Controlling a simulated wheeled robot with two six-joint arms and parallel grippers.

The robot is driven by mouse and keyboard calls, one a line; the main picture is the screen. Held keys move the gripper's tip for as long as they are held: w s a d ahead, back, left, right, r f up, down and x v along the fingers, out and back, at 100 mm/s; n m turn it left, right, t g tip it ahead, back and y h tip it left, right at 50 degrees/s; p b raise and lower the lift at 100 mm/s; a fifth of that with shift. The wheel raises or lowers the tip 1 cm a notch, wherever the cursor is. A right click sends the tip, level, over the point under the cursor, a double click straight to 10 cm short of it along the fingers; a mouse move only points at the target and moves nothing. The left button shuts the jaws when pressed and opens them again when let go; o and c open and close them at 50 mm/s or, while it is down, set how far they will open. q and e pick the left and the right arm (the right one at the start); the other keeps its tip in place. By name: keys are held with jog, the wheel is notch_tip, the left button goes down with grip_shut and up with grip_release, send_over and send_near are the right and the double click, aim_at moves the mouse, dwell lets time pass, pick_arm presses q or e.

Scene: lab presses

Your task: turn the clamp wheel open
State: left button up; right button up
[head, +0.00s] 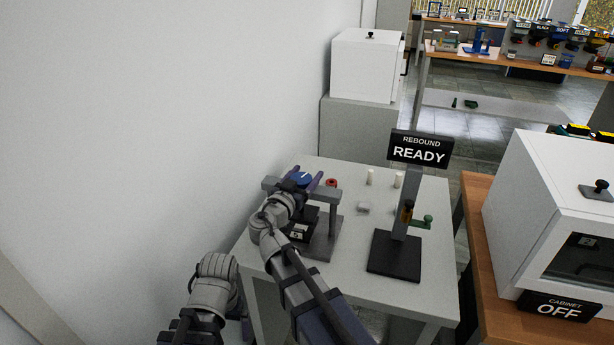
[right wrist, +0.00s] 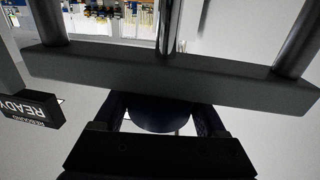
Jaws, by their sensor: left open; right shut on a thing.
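The blue clamp wheel (head: 303,179) sits on top of a small grey press frame (head: 330,206) on the light table. My right gripper (head: 304,177) is shut on the wheel, with a finger on either side of it. In the right wrist view, the dark wheel (right wrist: 160,116) lies between the two fingers of my right gripper (right wrist: 162,108), in front of the grey crossbar (right wrist: 165,76). A thin spindle (right wrist: 168,25) runs on beyond the bar. My left arm's wrist shows at lower left in the head view; its fingers do not show.
Small white pieces (head: 363,208) and a red ring (head: 331,183) lie nearby. A white cabinet (head: 535,200) is further right; a wall is left.

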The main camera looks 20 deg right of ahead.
jog(key=shift+w+a+n+t+y, duration=0.1)
jog(key=shift+a+n+t+y, duration=0.1)
jog(key=shift+n+t+y, duration=0.85)
jog(key=shift+w+a+n+t+y, duration=0.15)
jog(key=shift+n+t+y, duration=0.45)
jog(key=shift+y, duration=0.75)
jog(key=shift+a+n, duration=0.1)
jog(key=shift+n, duration=0.15)
jog(key=o, duration=1.3)
jog(key=shift+s, duration=0.1)
